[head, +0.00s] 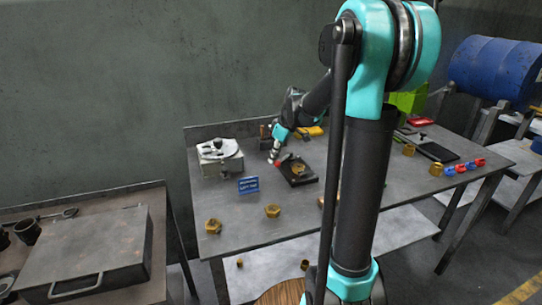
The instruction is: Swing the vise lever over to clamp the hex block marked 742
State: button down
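A small black vise (302,181) sits near the middle of the grey metal table. A brass hex block (298,168) sits in it; any number on it is too small to read. A red knob (278,164), seemingly the end of the vise lever, shows at the vise's left rear edge. My gripper (274,156) points down right by the red knob. I cannot tell whether it touches the knob or whether its fingers are open or shut. My upright arm link hides part of the table right of the vise.
Brass hex pieces (272,210) (213,226) lie toward the front edge. Right are a brass piece (408,149), a black tray (438,151) and several red and blue pieces (461,168).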

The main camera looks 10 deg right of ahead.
jog(key=shift+s+d+f, duration=0.1)
jog(key=shift+s+d, duration=0.2)
dwell(0.4)
jog(key=w+a, duration=0.1)
jog(key=w+a+r, duration=0.1)
jog(key=a, duration=0.1)
jog(key=shift+w+a, duration=0.2)
jog(key=shift+w, duration=0.05)
jog(key=v, duration=1)
jog(key=shift+d, duration=0.1)
